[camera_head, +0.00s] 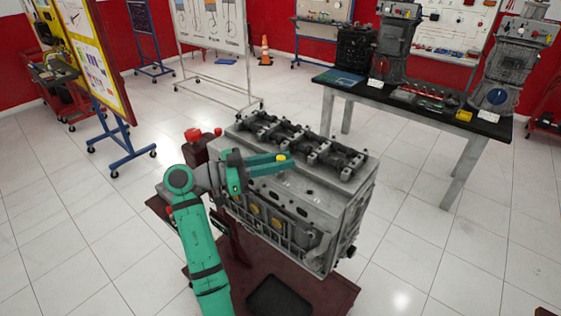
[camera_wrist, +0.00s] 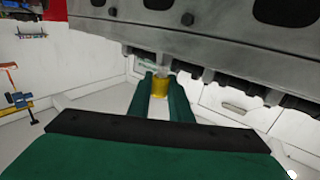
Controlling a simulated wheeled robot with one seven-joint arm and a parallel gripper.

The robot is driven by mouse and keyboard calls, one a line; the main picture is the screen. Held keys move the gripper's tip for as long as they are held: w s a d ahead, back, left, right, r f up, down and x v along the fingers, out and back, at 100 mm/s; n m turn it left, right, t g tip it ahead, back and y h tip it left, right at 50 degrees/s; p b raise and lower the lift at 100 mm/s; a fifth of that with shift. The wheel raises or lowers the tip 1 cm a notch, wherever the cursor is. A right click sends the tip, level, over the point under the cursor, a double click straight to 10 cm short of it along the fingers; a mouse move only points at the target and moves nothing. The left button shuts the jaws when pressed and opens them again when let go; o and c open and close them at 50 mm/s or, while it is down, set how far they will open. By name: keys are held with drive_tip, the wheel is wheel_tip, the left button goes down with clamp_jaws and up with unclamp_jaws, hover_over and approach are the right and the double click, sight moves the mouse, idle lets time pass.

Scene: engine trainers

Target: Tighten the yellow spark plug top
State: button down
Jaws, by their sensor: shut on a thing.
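The yellow spark plug top (camera_head: 281,157) shows at the tips of my gripper (camera_head: 272,162), over the top of the grey engine block (camera_head: 330,215). In the wrist view the yellow top (camera_wrist: 159,87) sits between the two green fingertips (camera_wrist: 160,90), which are closed on its sides. A paler piece shows just past it, close to the engine's edge (camera_wrist: 200,45). Whether the plug is seated in a hole cannot be told. A dark open hole (camera_head: 309,191) is visible on the block to the right of the gripper.
The engine stands on a dark red stand (camera_head: 330,295) with a black tray (camera_head: 280,296). Dark valve gear (camera_head: 300,140) runs along the block's top, behind the gripper. A table (camera_head: 410,97) with engine parts stands at back right. A yellow board (camera_head: 100,50) is at left. Floor between is clear.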

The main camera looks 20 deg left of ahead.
drive_tip(key=shift+m+g+h, duration=1)
drive_tip(key=shift+m+g, duration=0.3)
drive_tip(key=shift+g, duration=0.5)
drive_tip(key=shift+f+m+g, duration=0.15)
drive_tip(key=shift+m+g, duration=0.15)
drive_tip(key=shift+g, duration=0.1)
drive_tip(key=c, duration=1.6)
unclamp_jaws()
drive_tip(key=v, duration=1.1)
drive_tip(key=shift+f, duration=0.1)
drive_tip(key=shift+w+d, duration=0.1)
drive_tip(key=shift+d, duration=0.05)
